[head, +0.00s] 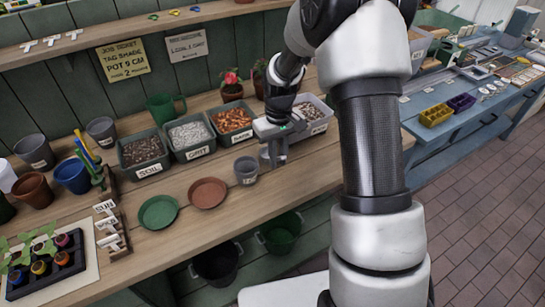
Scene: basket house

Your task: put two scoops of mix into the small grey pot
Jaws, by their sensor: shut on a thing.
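The small grey pot (246,171) stands upright near the front of the wooden bench, just left of my gripper. The mix bin (318,128) is a grey tub at the right end of the row of bins, partly hidden by my arm. My gripper (274,150) is low over the bench between the pot and the mix bin. It is shut on a small grey thing, apparently a scoop, mostly hidden by the fingers. I cannot tell whether it holds any mix.
The soil (145,155), grit (190,134) and bark (232,121) bins stand left of the mix. A green saucer (158,212) and a terracotta saucer (208,193) lie in front. Larger grey pots (35,151) stand at left. A potted flower (231,88) is behind.

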